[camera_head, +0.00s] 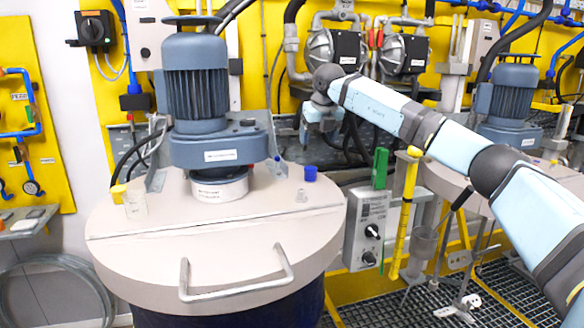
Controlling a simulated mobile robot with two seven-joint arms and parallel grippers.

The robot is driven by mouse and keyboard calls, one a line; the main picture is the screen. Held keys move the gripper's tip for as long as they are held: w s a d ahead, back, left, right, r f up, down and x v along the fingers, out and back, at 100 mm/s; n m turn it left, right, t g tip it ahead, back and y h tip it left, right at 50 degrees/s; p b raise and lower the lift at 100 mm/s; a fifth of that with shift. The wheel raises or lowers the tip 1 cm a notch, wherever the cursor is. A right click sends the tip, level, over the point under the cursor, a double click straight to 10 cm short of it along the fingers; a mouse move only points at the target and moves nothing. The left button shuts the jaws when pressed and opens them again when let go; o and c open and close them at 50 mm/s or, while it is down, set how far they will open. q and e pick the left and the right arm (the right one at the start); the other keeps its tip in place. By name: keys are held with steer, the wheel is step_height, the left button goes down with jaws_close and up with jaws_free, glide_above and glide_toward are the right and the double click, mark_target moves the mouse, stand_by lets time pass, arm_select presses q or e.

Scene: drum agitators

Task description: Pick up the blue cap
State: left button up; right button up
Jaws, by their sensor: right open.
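The small blue cap (310,174) stands on the pale drum lid (225,260), near its right back edge. My light blue right arm reaches in from the right. Its open right gripper (304,136) hangs above and behind the cap in the picture, apart from it and empty. The fingers are small and dark here, so their detail is hard to see. My left gripper is not in view.
A blue-grey agitator motor (196,85) stands on the lid left of the cap. A small clear piece (301,195) is just in front of the cap, and a clear beaker (136,202) is at the lid's left. A lid handle (237,290), control box (367,228) and green-and-yellow posts stand nearby.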

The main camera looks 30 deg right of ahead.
mark_target(311, 168)
steer(key=x, duration=0.7)
steer(key=shift+d, duration=0.1)
steer(key=shift+x, duration=0.85)
steer(key=p+x, duration=0.1)
steer(key=x, duration=0.2)
steer(key=shift+w+f, duration=0.4)
steer(key=shift+f, duration=0.25)
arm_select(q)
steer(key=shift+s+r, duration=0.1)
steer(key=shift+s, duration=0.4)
arm_select(e)
steer(key=shift+r, duration=0.1)
steer(key=shift+c, duration=0.2)
